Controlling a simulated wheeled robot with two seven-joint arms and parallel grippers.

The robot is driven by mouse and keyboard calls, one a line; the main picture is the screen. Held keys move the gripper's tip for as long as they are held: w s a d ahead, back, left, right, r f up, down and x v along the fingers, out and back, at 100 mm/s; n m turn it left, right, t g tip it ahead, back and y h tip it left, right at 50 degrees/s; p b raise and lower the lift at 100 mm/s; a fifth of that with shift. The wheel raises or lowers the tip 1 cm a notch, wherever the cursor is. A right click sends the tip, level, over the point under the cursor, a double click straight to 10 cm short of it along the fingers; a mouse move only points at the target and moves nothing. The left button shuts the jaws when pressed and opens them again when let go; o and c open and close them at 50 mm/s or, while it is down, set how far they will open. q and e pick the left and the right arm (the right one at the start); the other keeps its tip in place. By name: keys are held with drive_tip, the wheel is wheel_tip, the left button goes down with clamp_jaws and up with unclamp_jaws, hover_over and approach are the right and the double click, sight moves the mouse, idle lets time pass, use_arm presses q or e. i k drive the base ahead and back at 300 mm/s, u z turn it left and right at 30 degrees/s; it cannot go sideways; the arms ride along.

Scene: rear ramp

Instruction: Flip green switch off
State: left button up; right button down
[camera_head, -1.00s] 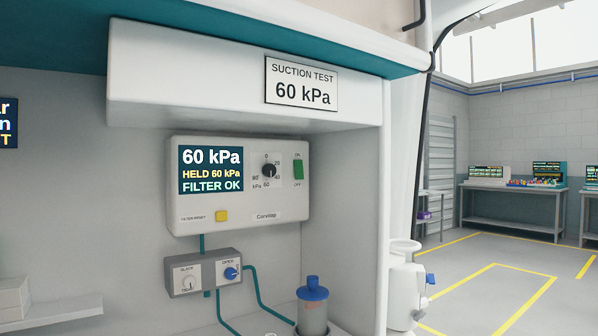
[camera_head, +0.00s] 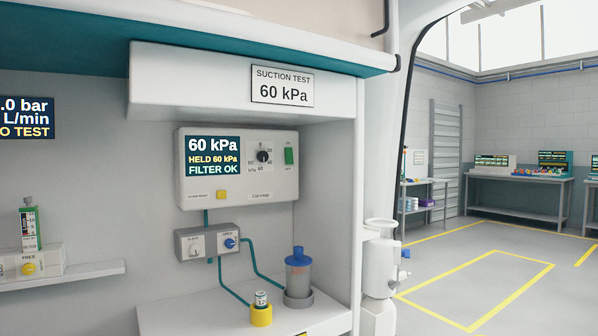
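The green switch (camera_head: 289,156) is a small upright rocker at the right end of the white suction unit (camera_head: 243,196) on the alcove's back wall. In the earlier, closer view ON is printed above it and OFF below; now the print is too small to read. I cannot tell which way the rocker is tipped. The unit's screen (camera_head: 213,156) reads 60 kPa, HELD 60 kPa, FILTER OK. A black dial (camera_head: 264,156) sits left of the switch. Neither of my grippers is in view.
Below the unit are a grey valve box (camera_head: 208,243) with teal hoses, a blue-capped canister (camera_head: 298,272) and a yellow-based gauge (camera_head: 261,308). A left shelf (camera_head: 95,270) holds a flowmeter (camera_head: 29,229). Marked floor beyond is clear.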

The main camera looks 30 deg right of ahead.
sight(289, 152)
drive_tip(key=z, duration=0.7)
